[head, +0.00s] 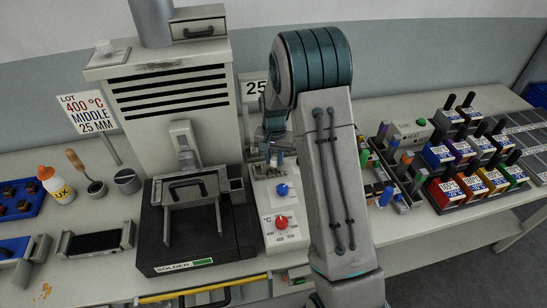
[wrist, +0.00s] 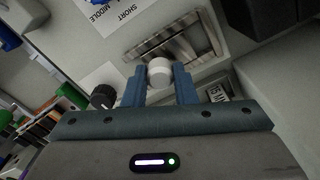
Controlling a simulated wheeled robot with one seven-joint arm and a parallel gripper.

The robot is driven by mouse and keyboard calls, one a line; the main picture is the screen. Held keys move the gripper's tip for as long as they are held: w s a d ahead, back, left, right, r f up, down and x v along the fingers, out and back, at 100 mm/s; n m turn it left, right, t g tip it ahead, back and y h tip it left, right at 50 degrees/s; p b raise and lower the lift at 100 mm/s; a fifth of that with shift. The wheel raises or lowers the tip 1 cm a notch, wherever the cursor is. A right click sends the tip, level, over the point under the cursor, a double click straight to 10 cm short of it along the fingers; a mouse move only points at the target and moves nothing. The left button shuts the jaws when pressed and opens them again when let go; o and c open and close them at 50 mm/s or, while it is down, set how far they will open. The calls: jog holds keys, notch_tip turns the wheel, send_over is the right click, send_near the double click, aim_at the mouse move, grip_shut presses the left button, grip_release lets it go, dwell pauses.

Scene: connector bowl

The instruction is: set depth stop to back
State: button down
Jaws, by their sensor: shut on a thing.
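In the wrist view, a white round knob (wrist: 159,70) sits between the two blue fingers of my gripper (wrist: 160,76), which is shut on it. The knob is in front of a metal-framed slot (wrist: 175,42) on a pale panel. A label (wrist: 118,18) reading SHORT and MIDDLE lies beside the slot, seen turned over. I cannot tell the knob's exact stop position. In the head view, my gripper (head: 274,153) is low over the rear of the pale control box (head: 278,212), and my arm hides part of that area.
A black knob (wrist: 104,96) is close to the fingers. The solder machine (head: 195,225) stands left. A sign (head: 88,110) reads LOT 400 °C, MIDDLE, 25 MM. Colored bins (head: 440,190) stand right.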

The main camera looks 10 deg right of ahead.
jog(key=shift+d+b, duration=0.5)
jog(key=shift+d, duration=0.35)
jog(key=c, duration=1.3)
grip_release()
jog(key=shift+o, duration=0.7)
jog(key=shift+d, duration=0.2)
jog(key=shift+a, duration=0.15)
jog(key=shift+a+r, duration=0.1)
jog(key=shift+r, duration=0.25)
notch_tip(320, 180, up, 13)
jog(key=b, duration=0.2)
jog(key=shift+r, duration=0.15)
